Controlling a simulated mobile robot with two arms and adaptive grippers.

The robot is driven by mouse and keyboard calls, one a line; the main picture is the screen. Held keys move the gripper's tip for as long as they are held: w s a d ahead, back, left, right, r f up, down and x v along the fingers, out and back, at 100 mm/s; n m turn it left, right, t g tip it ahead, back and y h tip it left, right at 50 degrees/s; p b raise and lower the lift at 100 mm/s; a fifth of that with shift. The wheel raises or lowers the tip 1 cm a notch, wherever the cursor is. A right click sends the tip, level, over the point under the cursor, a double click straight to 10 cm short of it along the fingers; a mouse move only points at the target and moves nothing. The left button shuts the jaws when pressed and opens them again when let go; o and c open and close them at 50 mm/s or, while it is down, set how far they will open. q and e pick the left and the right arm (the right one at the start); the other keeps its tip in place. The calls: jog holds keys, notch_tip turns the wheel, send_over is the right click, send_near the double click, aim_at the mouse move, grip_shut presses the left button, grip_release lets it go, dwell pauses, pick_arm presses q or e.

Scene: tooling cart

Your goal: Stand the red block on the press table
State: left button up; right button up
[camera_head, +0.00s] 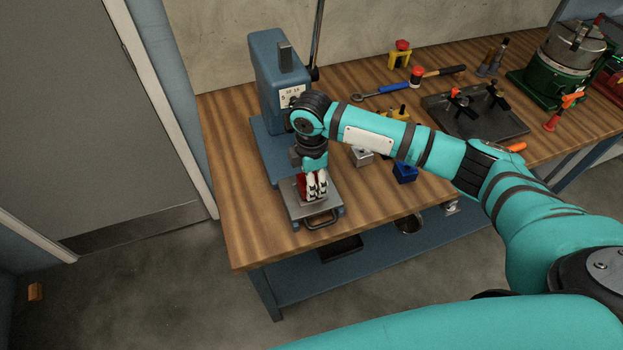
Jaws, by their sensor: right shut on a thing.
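The red block (301,187) shows as a small red patch between the fingers of my right gripper (315,190). My right gripper points down over the grey press table (295,210) at the front of the blue press (270,80) and is shut on the red block. The fingers hide most of the block. I cannot tell whether its underside touches the plate. My left gripper is not in view.
A blue block (404,172) and a grey block (361,157) stand on the wooden bench (245,225) right of the press. A dark tray (480,115), a hammer (440,72) and a green machine (560,65) are farther right. The bench's front left is clear.

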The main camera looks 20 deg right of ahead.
jog(key=shift+f, duration=0.4)
dwell(0.3)
jog(key=shift+s+f+p, duration=0.1)
jog(key=shift+f+p, duration=0.1)
jog(key=shift+p, duration=0.25)
dwell(0.8)
jog(key=o, duration=1.8)
jog(key=shift+o, duration=0.2)
jog(key=shift+r, duration=0.15)
jog(key=shift+r+p, duration=2.95)
jog(key=shift+p, duration=0.6)
